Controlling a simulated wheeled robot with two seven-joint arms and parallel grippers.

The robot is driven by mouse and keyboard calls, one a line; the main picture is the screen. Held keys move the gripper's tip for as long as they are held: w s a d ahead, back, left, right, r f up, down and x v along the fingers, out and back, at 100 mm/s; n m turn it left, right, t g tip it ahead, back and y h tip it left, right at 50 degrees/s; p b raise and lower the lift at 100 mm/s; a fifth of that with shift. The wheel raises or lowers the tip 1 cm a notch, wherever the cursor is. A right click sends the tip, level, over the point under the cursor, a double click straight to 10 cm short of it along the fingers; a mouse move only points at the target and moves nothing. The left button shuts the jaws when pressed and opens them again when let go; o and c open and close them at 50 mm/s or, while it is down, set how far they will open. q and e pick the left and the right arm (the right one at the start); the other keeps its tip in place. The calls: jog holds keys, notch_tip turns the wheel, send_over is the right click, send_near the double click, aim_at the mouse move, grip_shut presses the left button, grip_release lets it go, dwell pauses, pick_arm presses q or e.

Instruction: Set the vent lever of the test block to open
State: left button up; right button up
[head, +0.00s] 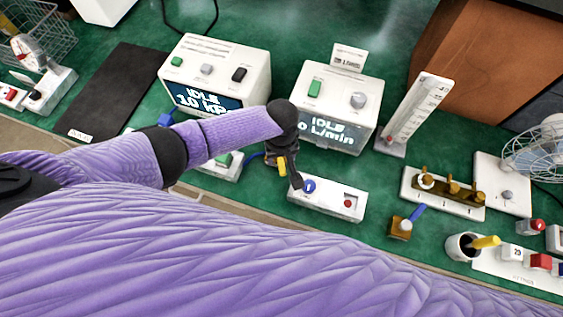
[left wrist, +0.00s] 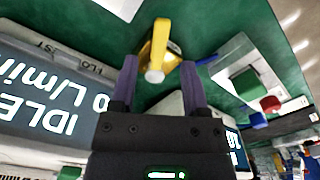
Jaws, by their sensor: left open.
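My left gripper (head: 288,172) points down in front of the flow meter box. In the left wrist view, the open fingers (left wrist: 158,70) stand on either side of a yellow lever (left wrist: 160,38) with a pale round end. I cannot tell whether they touch it. The yellow lever also shows in the head view (head: 282,165), beside the dark fingers. A small brass-coloured body under it is mostly hidden by my gripper, and a blue part (left wrist: 175,47) shows behind the lever. I see no readable label naming the test block. My right gripper is not in view.
A white block (head: 328,198) with blue and red buttons lies close right of the gripper. Two white boxes with IDLE displays (head: 215,75) (head: 335,95) stand behind. A brass valve with a blue handle (head: 400,228) and a cup (head: 463,246) stand farther right.

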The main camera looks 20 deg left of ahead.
aim_at(281, 165)
pick_arm(q)
notch_tip(281, 165, down, 4)
jog(key=shift+r+b, duration=0.25)
jog(key=shift+b, duration=0.4)
grip_shut()
dwell(0.9)
